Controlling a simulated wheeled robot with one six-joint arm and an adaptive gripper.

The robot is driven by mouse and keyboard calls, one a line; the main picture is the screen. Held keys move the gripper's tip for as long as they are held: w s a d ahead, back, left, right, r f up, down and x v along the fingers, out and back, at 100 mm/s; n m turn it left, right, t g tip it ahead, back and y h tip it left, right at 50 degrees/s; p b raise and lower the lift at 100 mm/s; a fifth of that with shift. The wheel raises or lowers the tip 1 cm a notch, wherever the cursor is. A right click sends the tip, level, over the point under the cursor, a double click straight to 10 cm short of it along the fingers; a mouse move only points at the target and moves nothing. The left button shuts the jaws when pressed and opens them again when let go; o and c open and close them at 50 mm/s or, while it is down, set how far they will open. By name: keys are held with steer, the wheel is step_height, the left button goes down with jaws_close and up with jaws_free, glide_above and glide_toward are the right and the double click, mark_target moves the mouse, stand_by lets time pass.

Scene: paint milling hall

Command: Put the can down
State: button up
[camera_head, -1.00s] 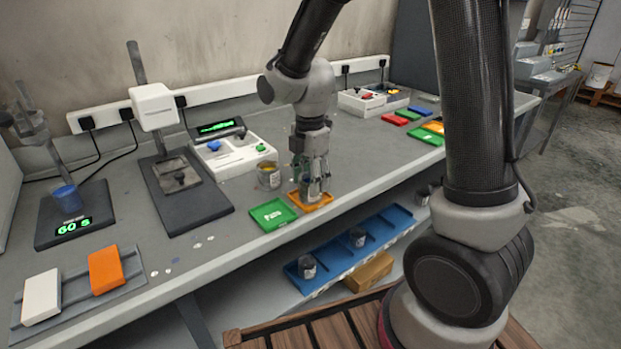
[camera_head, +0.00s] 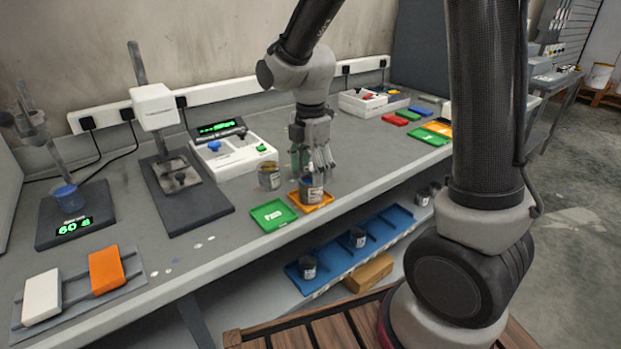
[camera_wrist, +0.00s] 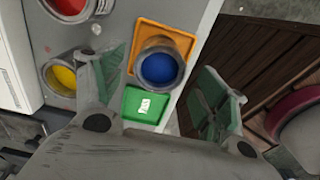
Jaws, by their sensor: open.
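A can of blue paint (camera_wrist: 158,68) stands upright on the orange tray (camera_wrist: 183,40) in the wrist view. The same can (camera_head: 311,190) shows on the orange tray (camera_head: 327,203) in the head view, partly covered by my fingers. My gripper (camera_head: 322,172) is open just above and around the can. In the wrist view my gripper (camera_wrist: 165,88) has its fingers spread wide, one on each side of the can and apart from it.
A green tray (camera_head: 272,215) lies left of the orange one. A can (camera_head: 269,176) stands close behind; the wrist view shows a red-filled can (camera_wrist: 68,8) and a yellow-filled can (camera_wrist: 62,76). Blue racks with cans (camera_head: 350,250) sit on the shelf below.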

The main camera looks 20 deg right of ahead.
step_height(320, 180, up, 9)
steer(key=s+d+r+m+t, duration=0.2)
steer(key=s+d+m, duration=0.5)
steer(key=s+m, duration=0.2)
steer(key=s+d+r+m+t, duration=0.2)
steer(key=s+d+r+m, duration=0.1)
steer(key=s+d+m, duration=0.5)
steer(key=s+m, duration=0.2)
steer(key=m, duration=0.2)
steer(key=shift+r+m, duration=0.3)
steer(key=shift+r, duration=0.05)
